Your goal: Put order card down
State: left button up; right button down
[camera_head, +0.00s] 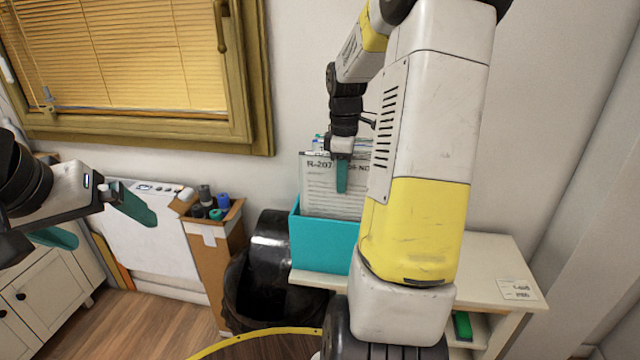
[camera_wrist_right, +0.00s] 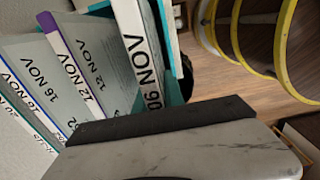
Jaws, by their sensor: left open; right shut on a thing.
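The order card (camera_head: 320,185), a white printed sheet headed "R-207", stands upright in or just above a teal box (camera_head: 312,245). My right gripper (camera_head: 342,175) is shut on its top edge, with one teal finger showing in front of the sheet. In the right wrist view, the card nearest the gripper reads "06 NOV" (camera_wrist_right: 140,50); other dated cards stand tilted beside it, such as "12 NOV" (camera_wrist_right: 80,60). Whether the card's lower edge touches the box floor is hidden. My left gripper (camera_head: 100,220) is open and empty at the far left.
The teal box stands on a white shelf unit (camera_head: 490,265), partly hidden by my right arm. A black bin (camera_head: 262,285) and a cardboard box (camera_head: 215,250) with dark and blue rolls stand left of it. A small label (camera_head: 517,289) lies on the shelf's right end.

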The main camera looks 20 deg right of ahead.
jog(key=shift+f, duration=1.8)
jog(key=c, duration=1.4)
grip_release()
jog(key=shift+c, duration=0.2)
notch_tip(320, 180, up, 12)
jog(key=shift+r, duration=0.1)
jog(key=s+a+r+m+t+y, duration=0.1)
jog(key=s+a+m+t, duration=0.2)
jog(key=s+a+m, duration=0.2)
jog(key=s+a+r+m+t+y, duration=0.1)
jog(key=s+a+r+m+t, duration=0.1)
jog(key=s+a+m, duration=0.4)
jog(key=shift+s+a+r+t, duration=0.25)
jog(key=shift+s+a+t, duration=0.35)
jog(key=shift+s+a, duration=2.6)
